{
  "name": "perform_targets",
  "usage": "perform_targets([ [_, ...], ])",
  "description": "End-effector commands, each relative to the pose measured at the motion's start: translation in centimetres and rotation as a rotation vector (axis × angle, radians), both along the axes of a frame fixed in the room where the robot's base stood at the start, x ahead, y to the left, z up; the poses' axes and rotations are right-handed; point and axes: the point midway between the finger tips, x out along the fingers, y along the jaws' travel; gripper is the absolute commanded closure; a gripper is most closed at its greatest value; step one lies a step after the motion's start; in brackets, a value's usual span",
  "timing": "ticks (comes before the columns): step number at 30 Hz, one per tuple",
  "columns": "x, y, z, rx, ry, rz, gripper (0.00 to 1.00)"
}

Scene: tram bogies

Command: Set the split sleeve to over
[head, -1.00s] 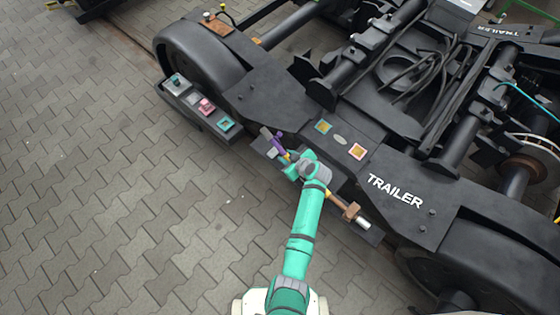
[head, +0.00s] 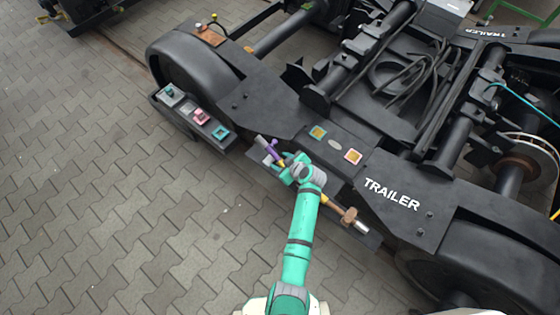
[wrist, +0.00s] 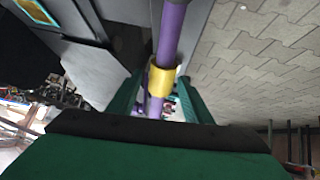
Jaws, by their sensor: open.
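A purple rod (head: 271,150) with a yellow collar (head: 281,163) runs along the near side of the black bogie. In the wrist view the purple rod (wrist: 172,35) comes down from the top and passes through the yellow collar (wrist: 161,79). I cannot tell for certain which part is the split sleeve. My gripper (head: 288,172) is at the rod in the head view. In the wrist view my open gripper (wrist: 160,95) has its green fingers on either side of the rod and collar, with no clear grip on them. In the head view my gripper and arm hide the rod's middle.
A brown fitting (head: 348,215) with a yellow part (head: 326,199) lies right of my gripper. A dark panel (head: 196,117) with coloured controls sits upper left. The bogie frame (head: 260,100) blocks the far side. Paving (head: 130,220) at left is clear.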

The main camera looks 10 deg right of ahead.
Motion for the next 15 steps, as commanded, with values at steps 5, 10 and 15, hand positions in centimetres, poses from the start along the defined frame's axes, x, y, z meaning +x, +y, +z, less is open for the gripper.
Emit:
perform_targets([
  [5, -1.2, -0.7, 1.4, -0.001, -0.002, -0.001, 0.54],
  [10, -3.3, -1.9, 3.7, -0.002, -0.001, -0.001, 0.54],
  [15, -5.1, -2.9, 5.8, 0.000, -0.002, 0.000, 0.54],
])
